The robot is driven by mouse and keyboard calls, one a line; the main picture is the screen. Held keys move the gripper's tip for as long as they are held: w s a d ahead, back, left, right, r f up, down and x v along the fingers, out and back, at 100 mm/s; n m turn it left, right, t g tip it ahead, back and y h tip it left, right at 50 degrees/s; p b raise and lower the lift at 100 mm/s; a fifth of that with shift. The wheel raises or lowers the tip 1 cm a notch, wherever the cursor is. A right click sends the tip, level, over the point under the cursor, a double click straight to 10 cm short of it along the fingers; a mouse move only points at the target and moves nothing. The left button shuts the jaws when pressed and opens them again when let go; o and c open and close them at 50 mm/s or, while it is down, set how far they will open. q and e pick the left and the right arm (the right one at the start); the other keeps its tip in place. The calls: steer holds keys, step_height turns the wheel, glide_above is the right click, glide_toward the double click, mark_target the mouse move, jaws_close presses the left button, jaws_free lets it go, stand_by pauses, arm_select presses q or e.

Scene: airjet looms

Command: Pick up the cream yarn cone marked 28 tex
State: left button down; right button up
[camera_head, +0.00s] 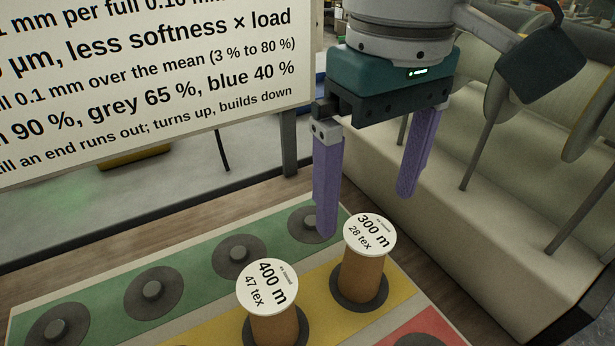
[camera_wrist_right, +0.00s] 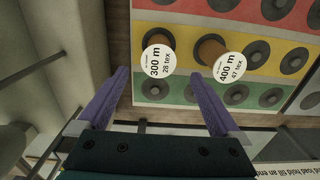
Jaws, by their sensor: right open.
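The cone marked 300 m, 28 tex (camera_head: 362,277) stands upright on a dark round base in the yellow row of the board. Its round top label is white and its side looks orange-brown rather than cream. It also shows in the right wrist view (camera_wrist_right: 158,60), beyond and between the fingertips. My right gripper (camera_head: 366,212) has two purple fingers, spread wide apart with nothing between them. Its fingers point down, above and behind the cone in the head view, apart from it. The right wrist view shows the same open gripper (camera_wrist_right: 160,75). My left gripper is in neither view.
A similar cone marked 400 m, 47 tex (camera_head: 273,326) stands close by in the yellow row. Empty dark pegs (camera_head: 153,290) line the green row. A large text sign (camera_head: 150,80) rises behind left. A cream machine body with discs (camera_head: 500,230) stands at right.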

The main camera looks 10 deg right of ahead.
mark_target(365, 254)
steer(key=f, duration=0.3)
steer(key=shift+s+d, duration=0.15)
steer(key=shift+d, duration=0.05)
step_height(365, 254, down, 6)
steer(key=shift+s+f+b, duration=0.1)
steer(key=shift+s+b, duration=0.05)
steer(key=shift+b, duration=0.4)
steer(key=c, duration=1.5)
